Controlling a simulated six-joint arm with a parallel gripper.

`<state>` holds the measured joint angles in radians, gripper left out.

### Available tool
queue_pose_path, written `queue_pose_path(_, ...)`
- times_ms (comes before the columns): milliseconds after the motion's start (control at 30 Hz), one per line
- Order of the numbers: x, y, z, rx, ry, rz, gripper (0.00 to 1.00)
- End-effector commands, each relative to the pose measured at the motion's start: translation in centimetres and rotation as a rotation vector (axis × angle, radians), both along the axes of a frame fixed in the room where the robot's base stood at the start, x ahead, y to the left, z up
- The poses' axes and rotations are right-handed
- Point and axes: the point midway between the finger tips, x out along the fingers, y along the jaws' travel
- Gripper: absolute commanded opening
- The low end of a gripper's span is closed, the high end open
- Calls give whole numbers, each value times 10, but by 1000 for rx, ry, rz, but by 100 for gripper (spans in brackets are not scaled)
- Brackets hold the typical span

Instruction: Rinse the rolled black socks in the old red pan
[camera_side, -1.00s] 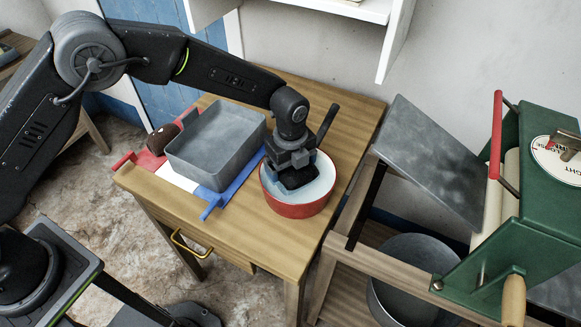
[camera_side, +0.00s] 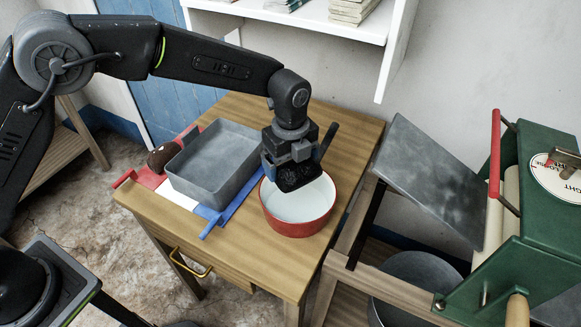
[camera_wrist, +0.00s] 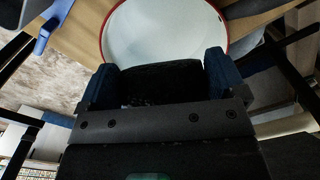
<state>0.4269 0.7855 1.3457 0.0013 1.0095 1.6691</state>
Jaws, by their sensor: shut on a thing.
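The old red pan (camera_side: 297,226) stands on the wooden table, with a white inside and a dark handle toward the back right. It also shows in the wrist view (camera_wrist: 165,40), its white inside looking empty there. My gripper (camera_side: 292,172) is above the pan's back left part. It is shut on the rolled black socks (camera_wrist: 162,82), held between its two blue fingers. In the side view the socks (camera_side: 298,180) hang just over the rim. Their lower end is hard to separate from the dark gripper.
A grey metal basin (camera_side: 212,160) sits left of the pan on a red, white and blue tray (camera_side: 214,217). A brown item (camera_side: 161,157) lies beyond it. A green wringer (camera_side: 545,190) with a sloping grey board (camera_side: 430,178) stands right. A white shelf (camera_side: 330,22) overhangs the back.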

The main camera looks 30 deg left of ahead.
Motion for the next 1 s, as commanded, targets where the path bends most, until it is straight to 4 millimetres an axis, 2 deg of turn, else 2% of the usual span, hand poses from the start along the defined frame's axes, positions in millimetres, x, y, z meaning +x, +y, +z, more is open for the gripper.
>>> queue_pose_path(700, 1, 0, 54, -2, -3, 0, 64)
queue_pose_path(1000, 0, 0, 58, -1, -1, 0, 64)
